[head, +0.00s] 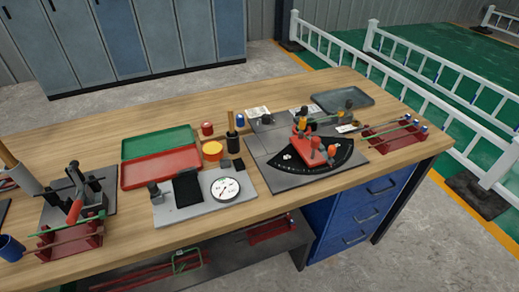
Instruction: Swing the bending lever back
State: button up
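The bender stands on a grey plate (257,153) at the right half of the workbench. Its red bending lever (305,138) lies over a black curved scale (322,157) with white marks. My gripper is not in view in the head view.
Red and green trays (160,168) (158,143), a dial plate (225,188) and a left fixture (75,208) share the wooden bench (110,262). A grey tray (342,101) and red rack (394,134) stand at right. White fencing (440,80) runs behind.

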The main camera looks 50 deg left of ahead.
aim_at(307, 148)
jog(key=u, duration=1.75)
jog(key=k+j, duration=0.2)
jog(key=j, duration=0.2)
jog(key=k+j, duration=0.2)
jog(key=j, duration=0.2)
jog(key=k+j+u, duration=0.1)
jog(key=j, duration=0.25)
jog(key=k, duration=0.1)
